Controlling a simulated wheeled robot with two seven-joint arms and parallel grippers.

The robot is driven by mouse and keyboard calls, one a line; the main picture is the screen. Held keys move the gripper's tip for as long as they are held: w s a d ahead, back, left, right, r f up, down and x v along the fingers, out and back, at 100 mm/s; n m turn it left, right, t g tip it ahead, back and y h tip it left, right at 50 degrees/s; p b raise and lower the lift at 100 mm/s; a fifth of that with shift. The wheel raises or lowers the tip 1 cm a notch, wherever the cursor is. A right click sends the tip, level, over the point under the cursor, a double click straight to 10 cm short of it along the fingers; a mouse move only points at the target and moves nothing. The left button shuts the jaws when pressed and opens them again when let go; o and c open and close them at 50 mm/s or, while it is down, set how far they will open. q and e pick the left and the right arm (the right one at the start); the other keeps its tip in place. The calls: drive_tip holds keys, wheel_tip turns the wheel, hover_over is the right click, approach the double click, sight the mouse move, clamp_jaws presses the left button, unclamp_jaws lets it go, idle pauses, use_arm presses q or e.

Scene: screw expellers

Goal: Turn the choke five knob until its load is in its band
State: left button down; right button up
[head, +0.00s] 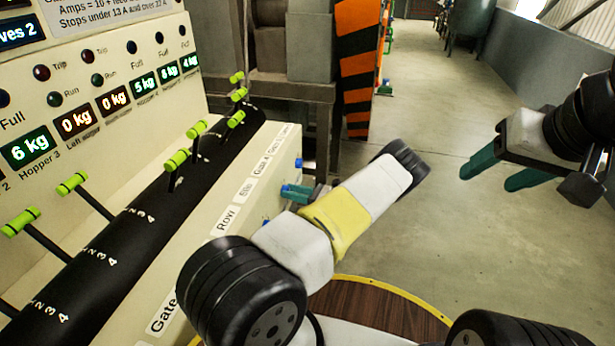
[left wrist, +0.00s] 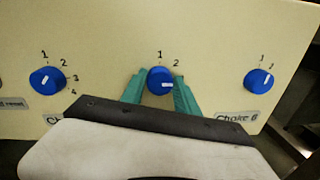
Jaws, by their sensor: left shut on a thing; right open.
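In the left wrist view, three blue knobs with white marks sit on a cream panel. The middle knob (left wrist: 159,80) is between the teal fingers of my left gripper (left wrist: 160,92), which is shut on it. Its white mark points right, below the 2; its label and higher numbers are hidden. The right knob (left wrist: 258,80) is next to the label "Choke 6" (left wrist: 237,117). The left knob (left wrist: 47,80) has its label partly covered. In the head view my left gripper (head: 297,192) is at the console's front face. My right gripper (head: 499,172) is open and empty, away from the console. No choke load readout is legible.
The cream console (head: 245,185) carries green-handled levers (head: 176,160) and lit displays, including "6 kg" (head: 30,148) for Hopper 3. An orange-and-black striped post (head: 358,75) stands behind. The floor (head: 460,110) on the right is clear.

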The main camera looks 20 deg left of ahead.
use_arm(q)
drive_tip(key=shift+n, duration=0.3)
drive_tip(key=shift+s+d+f+n+g+y, duration=0.15)
drive_tip(key=shift+n+g+y, duration=0.1)
drive_tip(key=shift+n, duration=4.25)
drive_tip(key=shift+w+a+f+n+g+y, duration=0.15)
drive_tip(key=shift+n+g, duration=0.1)
drive_tip(key=shift+n, duration=4.25)
drive_tip(key=shift+s+d, duration=0.1)
drive_tip(key=c, duration=0.9)
unclamp_jaws()
